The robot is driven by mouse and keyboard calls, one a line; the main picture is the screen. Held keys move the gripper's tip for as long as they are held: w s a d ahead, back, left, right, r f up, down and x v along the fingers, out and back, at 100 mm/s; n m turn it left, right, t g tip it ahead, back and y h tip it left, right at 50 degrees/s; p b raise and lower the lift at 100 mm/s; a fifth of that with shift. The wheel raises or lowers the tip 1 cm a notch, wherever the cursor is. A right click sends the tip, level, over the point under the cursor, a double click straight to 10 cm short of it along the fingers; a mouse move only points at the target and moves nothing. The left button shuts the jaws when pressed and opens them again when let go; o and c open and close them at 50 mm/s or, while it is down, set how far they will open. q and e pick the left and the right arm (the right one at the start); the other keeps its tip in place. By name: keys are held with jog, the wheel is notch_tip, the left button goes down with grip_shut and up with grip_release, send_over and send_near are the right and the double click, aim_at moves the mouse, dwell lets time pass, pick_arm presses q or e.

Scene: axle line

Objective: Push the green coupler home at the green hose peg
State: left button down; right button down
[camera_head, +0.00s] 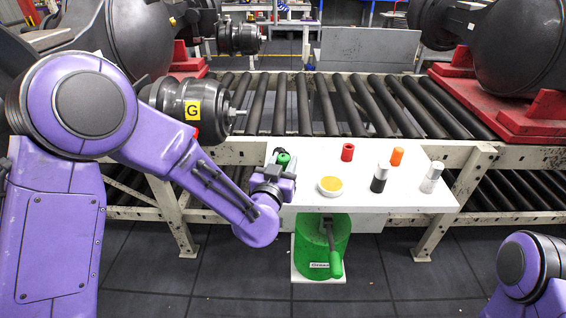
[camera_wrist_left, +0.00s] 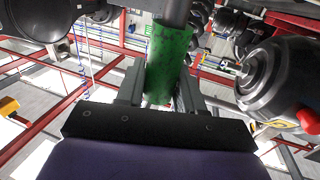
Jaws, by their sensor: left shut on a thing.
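The green coupler (camera_head: 283,158) is at the left end of the white shelf. My left gripper (camera_head: 276,176) is shut on it. In the wrist view the green coupler (camera_wrist_left: 168,62) is a speckled green cylinder between the two fingers of my left gripper (camera_wrist_left: 158,88). A dark grey cylinder (camera_wrist_left: 177,12) meets its far end; I cannot tell whether this is the peg or a hose, or how far the coupler is seated. The green hose peg is not clearly visible in the head view. My right gripper is out of view.
The white shelf (camera_head: 310,192) carries a red cap (camera_head: 347,152), an orange cap (camera_head: 397,156), a yellow-topped tub (camera_head: 331,185), a black bottle (camera_head: 379,180) and a silver bottle (camera_head: 432,178). An axle tagged G (camera_head: 165,98) is close left.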

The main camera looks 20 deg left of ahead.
pick_arm(q)
jog(key=shift+f+b, duration=0.8)
jog(key=shift+f, duration=0.3)
jog(key=shift+f, duration=0.1)
jog(key=c, duration=0.6)
grip_release()
jog(key=shift+s, duration=0.1)
jog(key=s+p, duration=0.2)
jog(key=s, duration=0.8)
jog(key=shift+s+d, duration=0.1)
jog(key=shift+s, duration=0.15)
